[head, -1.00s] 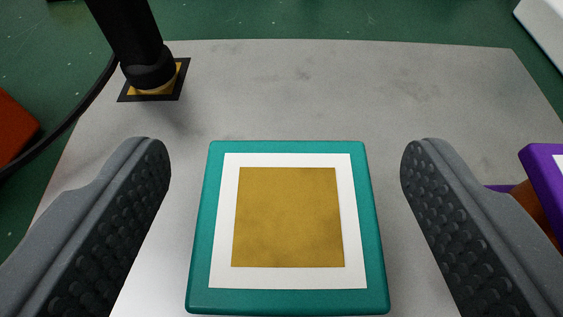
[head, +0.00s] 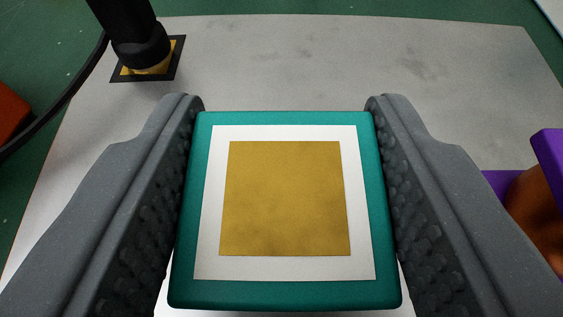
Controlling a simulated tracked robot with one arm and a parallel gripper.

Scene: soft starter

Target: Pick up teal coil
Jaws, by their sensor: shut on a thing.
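The teal coil (head: 386,290) shows its square top face from above in the head view, with a teal rim, a white band and a gold square in the middle. My gripper (head: 285,108) is shut on it, one dark studded finger pad against its left side and one against its right. The coil's underside is hidden, so I cannot tell whether it touches the grey plate below.
The grey plate (head: 330,60) is bare behind the coil. A black post with a cable (head: 138,45) stands at the back left on a gold and black square. A purple coil with an orange-brown core (head: 540,210) is at the right edge. A red-orange object (head: 10,115) is at the left edge.

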